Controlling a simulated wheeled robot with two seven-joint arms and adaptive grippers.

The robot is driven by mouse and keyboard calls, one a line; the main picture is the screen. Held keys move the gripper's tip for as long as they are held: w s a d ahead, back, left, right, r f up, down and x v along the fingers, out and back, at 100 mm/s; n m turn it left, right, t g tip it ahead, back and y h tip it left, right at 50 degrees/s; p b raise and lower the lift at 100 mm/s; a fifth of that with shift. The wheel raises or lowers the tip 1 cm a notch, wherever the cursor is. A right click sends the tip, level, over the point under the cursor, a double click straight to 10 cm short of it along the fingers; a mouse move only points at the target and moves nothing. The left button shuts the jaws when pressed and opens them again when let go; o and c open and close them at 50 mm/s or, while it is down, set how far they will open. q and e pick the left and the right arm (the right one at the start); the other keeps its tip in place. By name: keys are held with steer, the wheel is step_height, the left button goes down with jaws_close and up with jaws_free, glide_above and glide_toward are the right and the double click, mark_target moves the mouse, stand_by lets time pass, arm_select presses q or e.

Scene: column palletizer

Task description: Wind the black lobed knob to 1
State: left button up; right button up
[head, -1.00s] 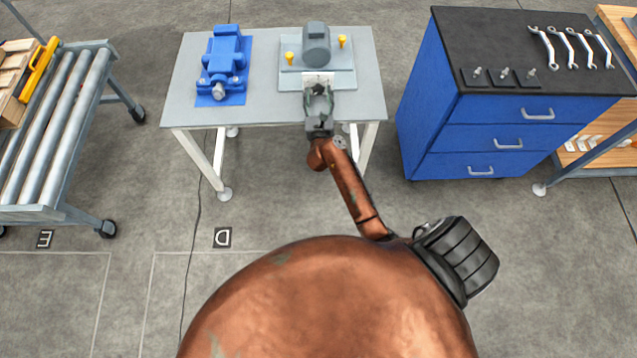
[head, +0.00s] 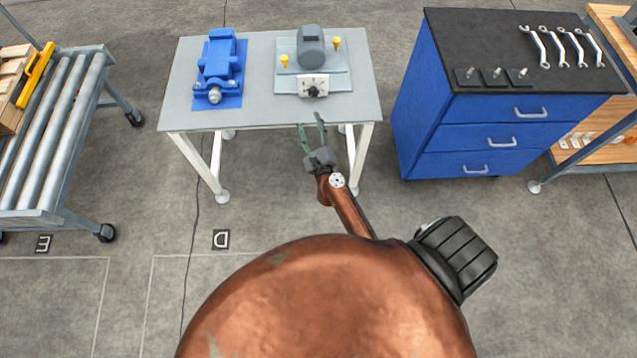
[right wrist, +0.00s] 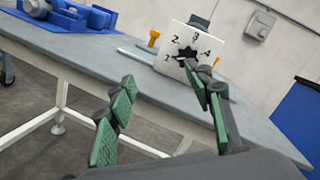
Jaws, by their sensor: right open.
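The black lobed knob (head: 313,91) sits on the front of a white dial plate (head: 305,84) at the table's near side. In the right wrist view the knob (right wrist: 187,53) shows with the numbers 1 to 4 around it; 1 is at its left. The knob's exact pointing is too small to tell. My right gripper (head: 309,121) is open and empty, in front of the table's near edge and apart from the knob. In the right wrist view its green-padded fingers (right wrist: 160,74) are spread, the right one overlapping the plate's lower right. My left gripper is not in view.
The dial plate fronts a grey motor-like unit (head: 311,50) on a base with yellow knobs (head: 284,61). A blue vise (head: 217,69) stands to its left on the grey table (head: 268,107). A blue drawer cabinet (head: 474,130) stands right; the floor between is clear.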

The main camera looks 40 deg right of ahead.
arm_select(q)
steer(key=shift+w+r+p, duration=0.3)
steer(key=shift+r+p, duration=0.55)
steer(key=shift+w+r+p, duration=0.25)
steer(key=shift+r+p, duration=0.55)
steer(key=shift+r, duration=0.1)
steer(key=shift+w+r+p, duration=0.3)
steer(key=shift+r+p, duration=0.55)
arm_select(e)
steer(key=s+a+f+n+g+y, duration=0.1)
steer(key=s+f+n, duration=0.2)
steer(key=f+n, duration=0.2)
steer(key=s+a+f+n+g+y, duration=0.2)
steer(key=s+f+n, duration=0.2)
steer(key=f, duration=0.6)
steer(key=s+a+f+n+g+y, duration=0.1)
steer(key=s+f+n+y, duration=0.1)
steer(key=s+f+n, duration=0.2)
steer(key=shift+s+a+f+n, duration=0.2)
steer(key=shift+f+n, duration=0.7)
steer(key=shift+f, duration=0.85)
steer(key=shift+s, duration=0.1)
